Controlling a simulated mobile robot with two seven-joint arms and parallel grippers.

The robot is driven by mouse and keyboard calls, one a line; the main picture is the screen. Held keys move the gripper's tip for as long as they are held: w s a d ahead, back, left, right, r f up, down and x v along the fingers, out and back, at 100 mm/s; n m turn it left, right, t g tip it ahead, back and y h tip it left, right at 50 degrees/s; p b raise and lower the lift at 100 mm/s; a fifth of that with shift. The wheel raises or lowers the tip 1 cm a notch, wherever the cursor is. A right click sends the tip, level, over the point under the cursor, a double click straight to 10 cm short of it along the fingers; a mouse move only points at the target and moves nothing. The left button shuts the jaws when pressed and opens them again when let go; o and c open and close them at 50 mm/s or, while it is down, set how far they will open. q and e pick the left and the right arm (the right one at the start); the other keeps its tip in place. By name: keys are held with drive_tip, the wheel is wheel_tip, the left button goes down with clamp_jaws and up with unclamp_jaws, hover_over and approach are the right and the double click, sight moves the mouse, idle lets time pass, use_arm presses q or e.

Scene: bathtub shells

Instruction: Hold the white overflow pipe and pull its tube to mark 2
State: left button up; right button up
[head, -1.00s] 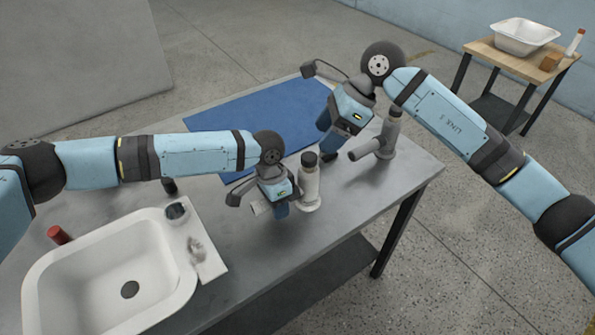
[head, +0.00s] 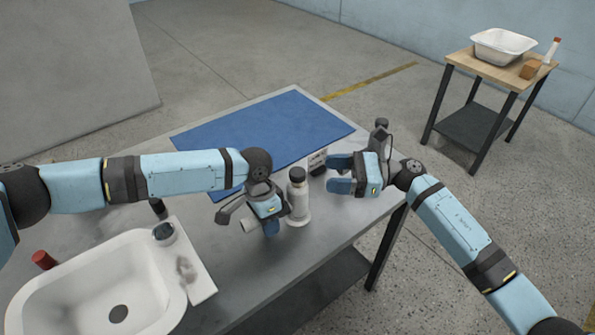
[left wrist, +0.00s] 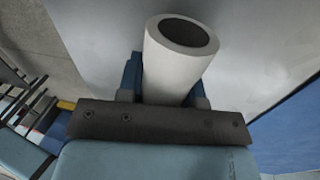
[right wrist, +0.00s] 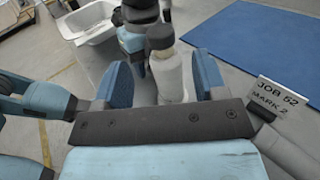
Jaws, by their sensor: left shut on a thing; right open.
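The white overflow pipe (head: 299,203) stands upright near the table's front edge, with a dark cap on top. My left gripper (head: 268,222) is shut on its side branch; the branch's open end faces the left wrist camera (left wrist: 165,70). My right gripper (head: 340,174) is open and empty, to the right of the pipe, its fingers pointing toward it. In the right wrist view the white pipe (right wrist: 168,75) shows beyond the gap between the fingers, apart from them. A card (right wrist: 275,98) reads "JOB 52 MARK 2". Any marks on the tube cannot be made out.
A grey pipe with a dark top (head: 381,124) stands behind my right gripper, mostly hidden. A white basin (head: 75,285) and a red-capped item (head: 43,260) are at the left. A blue mat (head: 265,128) covers the table's back. A side table (head: 462,62) stands beyond.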

sight(298, 171)
drive_tip(key=a, duration=0.8)
drive_tip(key=shift+w+a, duration=0.2)
drive_tip(key=shift+w, duration=0.05)
clamp_jaws()
wheel_tip(298, 171, up, 4)
drive_tip(key=shift+r, duration=0.1)
unclamp_jaws()
drive_tip(key=d, duration=1.2)
drive_tip(key=shift+s, duration=0.4)
